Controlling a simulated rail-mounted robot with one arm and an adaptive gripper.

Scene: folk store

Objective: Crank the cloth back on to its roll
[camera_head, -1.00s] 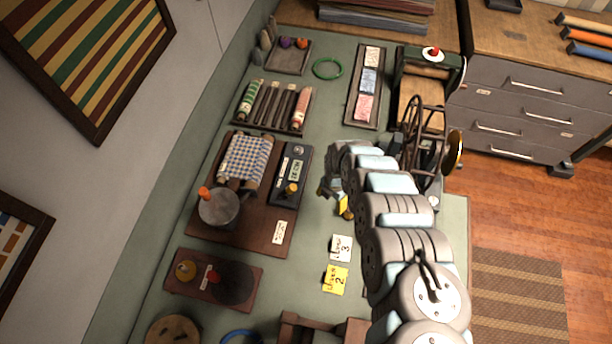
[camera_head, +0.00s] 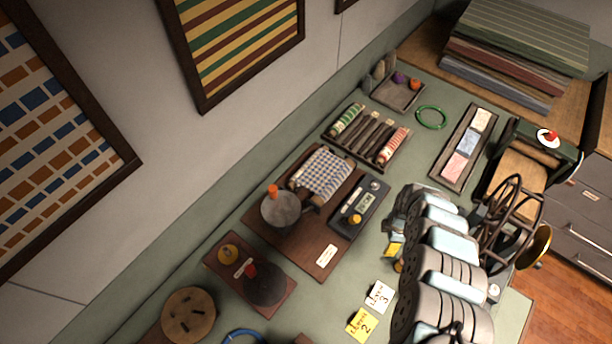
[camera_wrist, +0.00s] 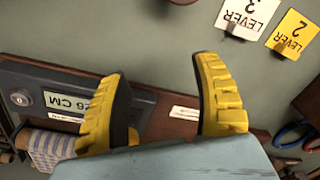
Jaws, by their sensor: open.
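The blue-and-white checked cloth (camera_head: 322,172) lies over a roll on a brown board (camera_head: 308,253). A grey round crank (camera_head: 280,211) with an orange knob (camera_head: 272,190) sits at the roll's near-left end. In the wrist view the box's label reads 26 CM (camera_wrist: 66,103), and some cloth (camera_wrist: 48,149) shows at lower left; the crank is not visible there. My gripper (camera_wrist: 165,100) is open and empty, right of the box in the head view, apart from the crank.
Lever cards 3 (camera_head: 379,296) and 2 (camera_head: 361,325) are on the green table near my gripper. A tray of rolls (camera_head: 368,137) lies behind. A small board with a dark disc (camera_head: 264,284) and a round wooden piece (camera_head: 188,315) lie in front. A black wheeled machine (camera_head: 508,215) is at right.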

